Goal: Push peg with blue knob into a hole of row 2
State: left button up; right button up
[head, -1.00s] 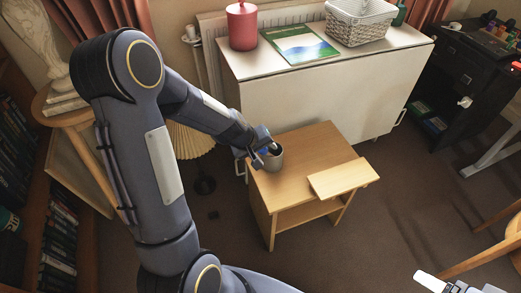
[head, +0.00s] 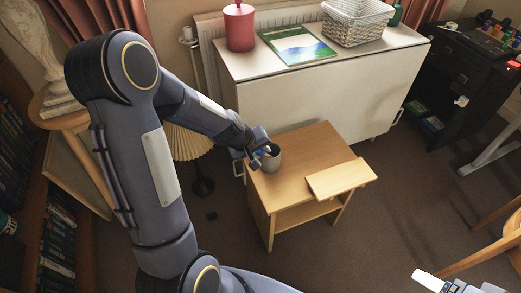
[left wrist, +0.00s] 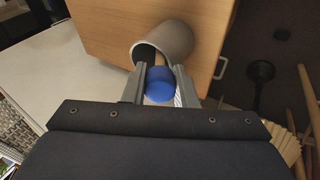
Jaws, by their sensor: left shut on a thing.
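The peg with the blue knob (left wrist: 160,84) sits between the fingers of my left gripper (left wrist: 158,88) in the left wrist view. Its pale wooden shaft runs down toward the grey cup (left wrist: 176,42), and its lower end is hidden there. In the head view my left gripper (head: 262,146) is at the rim of the grey cup (head: 270,163), shut on the peg. A flat light wooden board (head: 342,179) lies on the small table; no holes or rows can be made out on it. Part of my right arm (head: 440,284) shows at the bottom right edge; its jaws are unclear.
The small wooden table (head: 300,148) has bare room between cup and board. A white cabinet (head: 300,105) behind it bears a red canister (head: 239,28), a picture book (head: 298,45) and a basket (head: 358,23). A pleated lampshade (head: 188,142) stands left of the table.

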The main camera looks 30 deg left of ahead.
pick_arm(q)
jog(key=p+v, duration=0.5)
jog(key=v, duration=0.5)
jog(key=shift+s+r+p, duration=0.2)
jog(key=shift+r+p, duration=0.1)
dwell(0.6)
